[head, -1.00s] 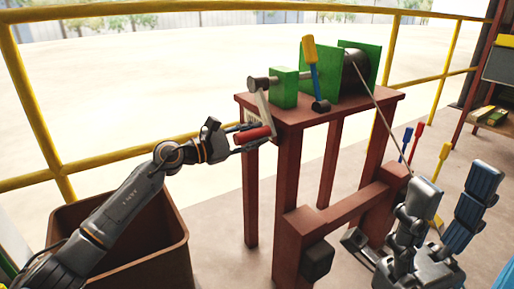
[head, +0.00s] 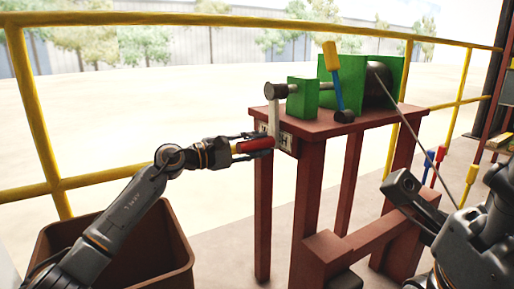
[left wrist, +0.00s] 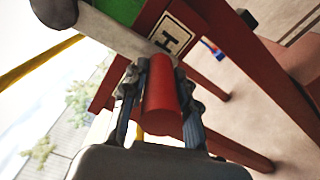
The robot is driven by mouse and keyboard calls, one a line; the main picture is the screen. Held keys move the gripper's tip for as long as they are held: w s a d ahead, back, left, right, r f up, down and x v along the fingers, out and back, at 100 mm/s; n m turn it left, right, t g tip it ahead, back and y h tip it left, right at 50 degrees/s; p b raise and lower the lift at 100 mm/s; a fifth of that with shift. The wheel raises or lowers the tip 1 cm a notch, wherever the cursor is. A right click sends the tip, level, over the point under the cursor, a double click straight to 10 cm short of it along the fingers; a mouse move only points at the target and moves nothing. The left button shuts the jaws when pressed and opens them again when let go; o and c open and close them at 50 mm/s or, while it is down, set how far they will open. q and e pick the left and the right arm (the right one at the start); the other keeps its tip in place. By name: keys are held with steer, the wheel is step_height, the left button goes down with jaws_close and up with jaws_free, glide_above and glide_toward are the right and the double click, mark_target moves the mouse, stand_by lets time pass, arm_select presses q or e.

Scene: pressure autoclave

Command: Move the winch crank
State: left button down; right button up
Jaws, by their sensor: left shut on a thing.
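The winch crank has a pale grey arm (head: 274,119) hanging down from a dark hub (head: 276,91), with a red handle (head: 254,146) at its lower end. My left gripper (head: 267,145) is shut on the red handle, with one finger on each side. In the left wrist view the handle (left wrist: 163,98) lies between the two fingers (left wrist: 163,82), and the crank arm (left wrist: 110,30) crosses at the upper left. The winch has green blocks (head: 303,98) and a dark drum (head: 378,85). My right gripper (head: 408,190) shows partly at the right, its finger state unclear.
The winch stands on a red-brown table (head: 325,127) with a lower beam. A blue lever with a yellow grip (head: 331,56) rises beside the drum, and a cable (head: 420,143) runs down right. A brown bin (head: 160,255) stands below my left arm. Yellow railing (head: 120,177) runs behind.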

arm_select(q)
steer(key=shift+w+a, duration=0.3)
steer(key=c, duration=1)
jaws_free()
steer(key=v, duration=1.2)
steer(key=shift+d, duration=0.1)
